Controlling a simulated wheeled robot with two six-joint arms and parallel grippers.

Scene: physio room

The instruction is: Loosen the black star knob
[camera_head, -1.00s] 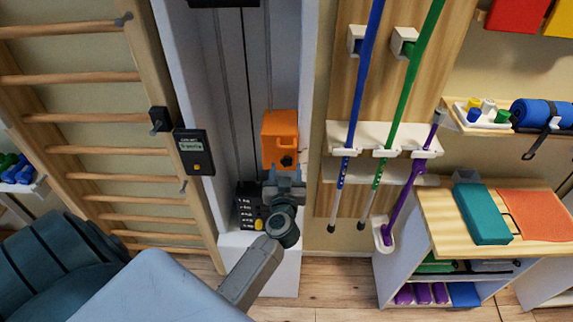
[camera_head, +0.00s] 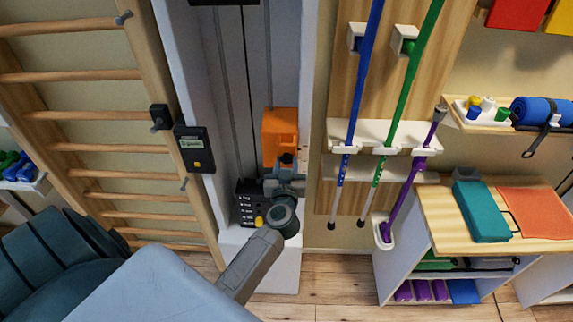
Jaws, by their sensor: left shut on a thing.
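The black star knob (camera_head: 286,158) sits on the lower front of the orange carriage (camera_head: 280,130), which is on the white column of the pulley machine. My left gripper (camera_head: 286,172) is at the knob from below and shut on it. Its fingers and wrist cover the knob's lower part. My right gripper is not in view.
A black weight stack with white labels and a yellow pin (camera_head: 259,221) stands just left of my wrist. Wooden wall bars (camera_head: 85,117) stand left; blue and green poles (camera_head: 357,90) hang right.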

